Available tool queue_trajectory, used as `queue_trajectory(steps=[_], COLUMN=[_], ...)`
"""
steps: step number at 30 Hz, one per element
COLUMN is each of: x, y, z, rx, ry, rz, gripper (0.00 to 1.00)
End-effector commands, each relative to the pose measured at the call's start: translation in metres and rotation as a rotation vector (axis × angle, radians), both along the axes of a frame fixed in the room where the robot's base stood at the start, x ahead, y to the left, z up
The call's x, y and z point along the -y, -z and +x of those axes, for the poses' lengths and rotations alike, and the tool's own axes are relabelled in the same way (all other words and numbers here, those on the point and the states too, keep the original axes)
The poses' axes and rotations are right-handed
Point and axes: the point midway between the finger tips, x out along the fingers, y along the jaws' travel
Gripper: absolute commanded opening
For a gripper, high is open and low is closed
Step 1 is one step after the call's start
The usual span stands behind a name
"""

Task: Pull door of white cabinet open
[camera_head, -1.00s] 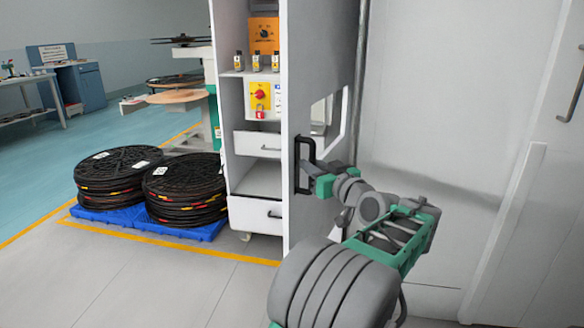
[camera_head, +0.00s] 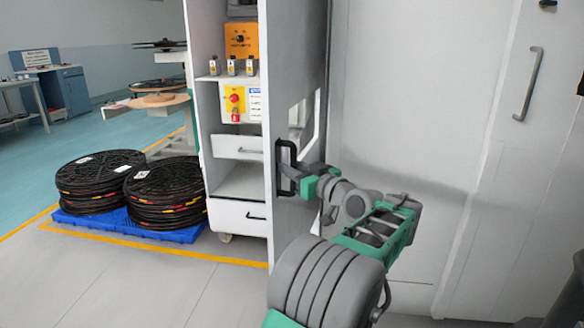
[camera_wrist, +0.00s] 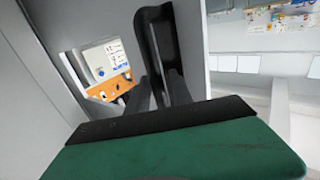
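The white cabinet (camera_head: 212,110) stands left of centre with its shelves and drawers exposed. Its door (camera_head: 308,60) stands open, swung out toward me on the cabinet's right side, with a cut-out window. A black bar handle (camera_head: 279,158) is on the door near its free front edge. My gripper (camera_head: 293,174) is at this handle, reaching from the right. In the wrist view the handle (camera_wrist: 155,30) rises between my grey fingers (camera_wrist: 160,92), which appear closed around it. The exact finger contact is partly hidden.
Reels are stacked on a blue pallet (camera_head: 135,229) left of the cabinet. A large grey panel with a handle (camera_head: 528,84) stands at right. The floor in front is clear.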

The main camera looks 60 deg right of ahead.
Motion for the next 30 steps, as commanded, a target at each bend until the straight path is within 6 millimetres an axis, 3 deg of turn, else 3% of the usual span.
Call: queue_trajectory(steps=[3, 11, 14, 20, 21, 30], x=[0.000, 0.000, -0.004, -0.024, -0.024, -0.033], y=[0.000, 0.000, -0.001, -0.001, 0.011, 0.004], z=[0.000, 0.000, -0.008, -0.048, -0.049, -0.064], rx=[0.000, 0.000, 0.000, 0.000, 0.000, -0.001], ry=[0.001, 0.000, 0.002, 0.004, 0.002, 0.003], rz=[0.000, -0.001, 0.000, -0.001, -0.005, -0.003], gripper=[0.38, 0.38, 0.38, 0.38, 0.38, 0.38])
